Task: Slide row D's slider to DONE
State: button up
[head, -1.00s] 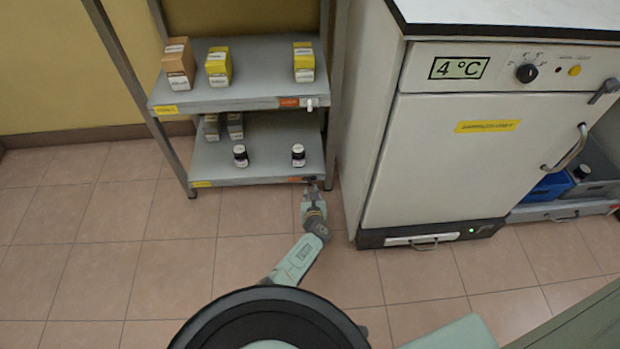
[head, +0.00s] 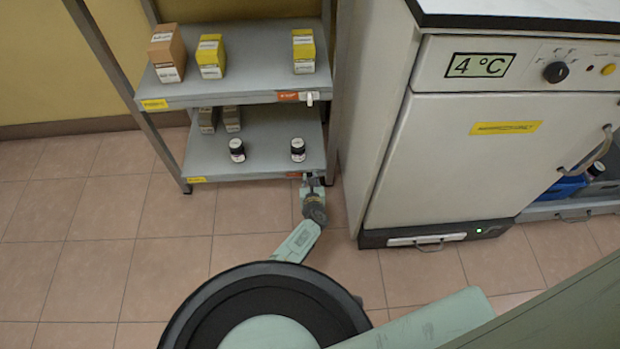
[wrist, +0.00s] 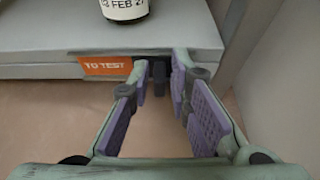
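The lower shelf (head: 257,166) of the rack has an orange strip reading TO TEST on its front edge in the wrist view (wrist: 106,66). A small dark slider knob (wrist: 158,72) shows at the right end of that strip. My gripper (wrist: 160,82) is open, with its purple-padded fingers on either side of the knob; I cannot tell whether they touch it. In the head view my gripper (head: 312,182) is at the right front edge of the lower shelf and partly covers the slider. The row letter is not readable.
The upper shelf (head: 245,75) holds boxes and has its own orange strip with a white knob (head: 310,97). Two dark bottles stand on the lower shelf, one (head: 297,150) just behind my gripper. A white refrigerator (head: 455,150) stands close on the right. Floor to the left is clear.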

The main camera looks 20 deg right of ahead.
grip_shut()
dwell(0.4)
jog(key=w+a, duration=0.2)
jog(key=a, duration=0.4)
jog(key=shift+a, duration=0.1)
jog(key=shift+o, duration=0.3)
grip_release()
jog(key=shift+p, duration=0.3)
jog(key=shift+s, duration=0.1)
